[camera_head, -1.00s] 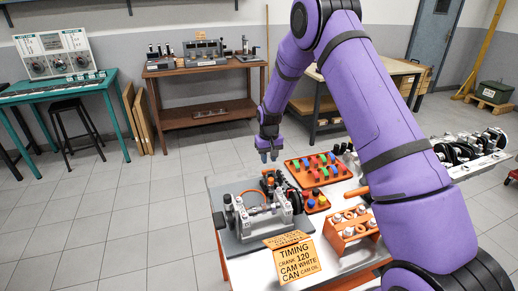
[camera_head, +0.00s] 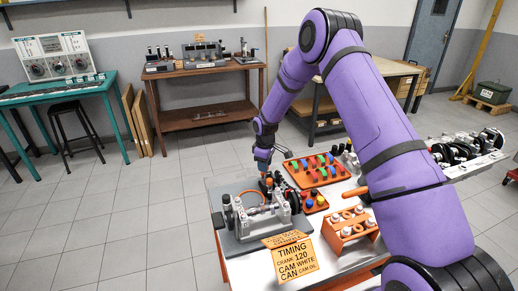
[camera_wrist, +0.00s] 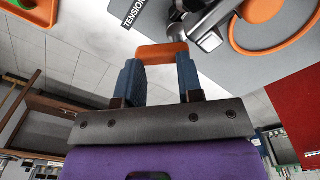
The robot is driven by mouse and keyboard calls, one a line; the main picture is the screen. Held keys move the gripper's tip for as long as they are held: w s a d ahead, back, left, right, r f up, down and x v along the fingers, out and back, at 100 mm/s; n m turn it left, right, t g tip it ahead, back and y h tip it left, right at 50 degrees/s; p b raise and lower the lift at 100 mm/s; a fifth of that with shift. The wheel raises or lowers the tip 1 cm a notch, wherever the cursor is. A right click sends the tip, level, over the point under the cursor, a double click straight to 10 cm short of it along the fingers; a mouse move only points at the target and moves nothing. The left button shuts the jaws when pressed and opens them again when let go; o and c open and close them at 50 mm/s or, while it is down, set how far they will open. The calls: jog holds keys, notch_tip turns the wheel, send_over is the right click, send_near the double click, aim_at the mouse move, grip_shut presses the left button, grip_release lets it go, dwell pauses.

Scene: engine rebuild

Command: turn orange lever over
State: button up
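The orange lever (camera_wrist: 163,53) shows in the wrist view as a short orange bar across the gap at my fingertips. I cannot tell whether the fingers touch it. My gripper (camera_wrist: 160,72) has its two blue fingers apart. In the head view my gripper (camera_head: 262,164) points down at the back of the engine block (camera_head: 262,217), just above a small orange part (camera_head: 268,181). The fingertips and the lever's pivot are hard to make out there.
A label reading TENSION (camera_wrist: 133,13) and an orange ring (camera_wrist: 268,22) lie close by. An orange tray of coloured pegs (camera_head: 318,171), an orange rack (camera_head: 350,228) and a timing sign (camera_head: 294,262) share the bench.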

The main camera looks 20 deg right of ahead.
jog(key=n, duration=0.2)
jog(key=f+n, duration=0.1)
jog(key=n, duration=0.1)
jog(key=a+f+n, duration=0.1)
jog(key=n, duration=0.1)
jog(key=shift+s, duration=0.25)
jog(key=n, duration=0.7)
jog(key=shift+s+a, duration=0.1)
jog(key=shift+a, duration=0.3)
jog(key=n, duration=0.7)
jog(key=shift+s+a, duration=0.35)
jog(key=n, duration=0.3)
jog(key=s+n, duration=0.1)
jog(key=n, duration=0.2)
jog(key=shift+a+n, duration=0.1)
jog(key=shift+n, duration=0.2)
notch_tip(320, 180, up, 11)
jog(key=shift+w+a, duration=0.2)
jog(key=shift+w, duration=0.25)
jog(key=shift+f, duration=0.1)
